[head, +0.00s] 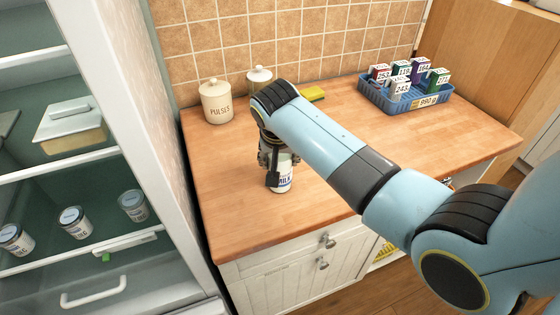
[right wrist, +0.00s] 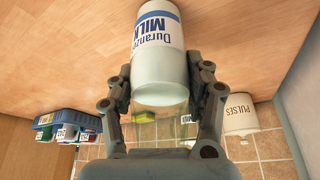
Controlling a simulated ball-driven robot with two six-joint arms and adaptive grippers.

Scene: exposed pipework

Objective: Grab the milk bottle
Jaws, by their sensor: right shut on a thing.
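The milk bottle (head: 283,177) is white with a blue and white label and stands on the wooden counter, partly hidden by my right gripper in the head view. My right gripper (head: 272,160) reaches down over it, its fingers on either side. In the right wrist view the bottle (right wrist: 160,60) shows with its label reading MILK, between the two fingers of the gripper (right wrist: 163,95), which is shut on it. My left gripper is in neither view.
A PULSES jar (head: 215,103) and a second jar (head: 259,79) stand by the tiled wall. A blue basket (head: 405,100) of small boxes sits at the back right. An open fridge with shelves (head: 75,160) is at left. The counter (head: 235,205) around the bottle is clear.

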